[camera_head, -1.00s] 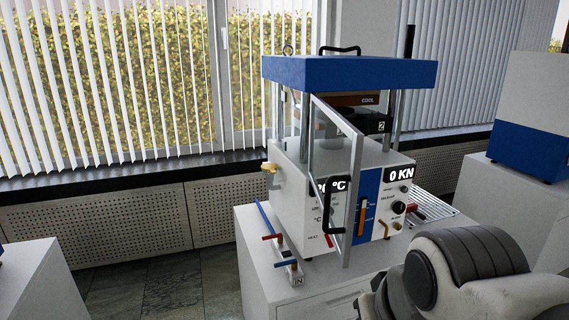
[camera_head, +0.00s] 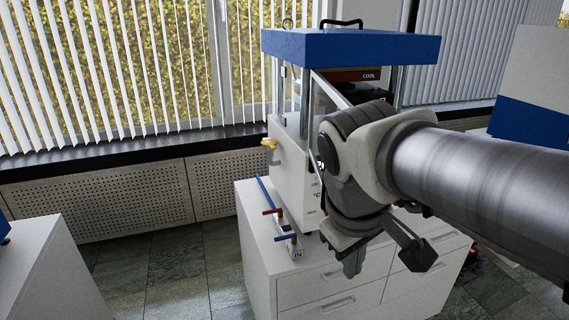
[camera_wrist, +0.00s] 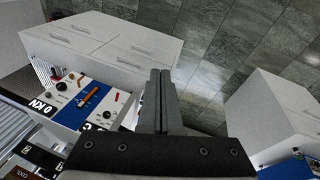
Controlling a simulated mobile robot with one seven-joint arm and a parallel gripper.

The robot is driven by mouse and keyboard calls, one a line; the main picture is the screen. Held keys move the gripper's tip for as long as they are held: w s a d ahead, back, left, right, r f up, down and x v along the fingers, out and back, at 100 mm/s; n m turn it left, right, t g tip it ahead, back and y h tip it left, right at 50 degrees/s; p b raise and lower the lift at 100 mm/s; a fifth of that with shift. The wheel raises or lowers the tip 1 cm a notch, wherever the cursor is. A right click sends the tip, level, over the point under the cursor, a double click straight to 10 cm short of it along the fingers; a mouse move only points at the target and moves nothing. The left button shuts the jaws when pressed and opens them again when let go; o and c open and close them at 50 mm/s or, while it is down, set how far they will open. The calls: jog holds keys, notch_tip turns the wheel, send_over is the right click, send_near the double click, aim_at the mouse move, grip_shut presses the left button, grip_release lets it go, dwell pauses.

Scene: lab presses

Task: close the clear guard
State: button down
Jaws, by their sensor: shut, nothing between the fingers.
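The press (camera_head: 350,44) has a blue top and stands on a white drawer cabinet. Its clear guard (camera_head: 329,86) is a metal-framed panel swung out from the front at an angle. Only its upper left edge shows in the head view; my arm hides the rest, including its black handle. My gripper (camera_head: 352,268) points down in front of the cabinet, on the near side of the press. In the wrist view my gripper (camera_wrist: 161,75) is shut and empty. The press front (camera_wrist: 88,105) lies left of the fingers there; I cannot make out the guard clearly.
Coloured valves (camera_head: 280,226) and a yellow tap (camera_head: 269,144) are at the press's left. The white cabinet (camera_head: 325,290) stands below. Another cabinet (camera_head: 55,270) is at the left, with open tiled floor (camera_head: 160,265) between.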

jog(key=w+a+r+n+g+h+p, duration=0.3)
jog(key=w+a+n+h+p, duration=0.3)
jog(key=w+a+n, duration=0.75)
jog(key=d+f+h, duration=0.1)
jog(key=d+f, duration=0.5)
jog(key=d, duration=0.5)
jog(key=shift+w+d+f, duration=0.3)
jog(key=shift+w+d, duration=0.05)
jog(key=shift+d, duration=0.05)
jog(key=shift+d+m, duration=0.15)
jog(key=shift+m, duration=0.1)
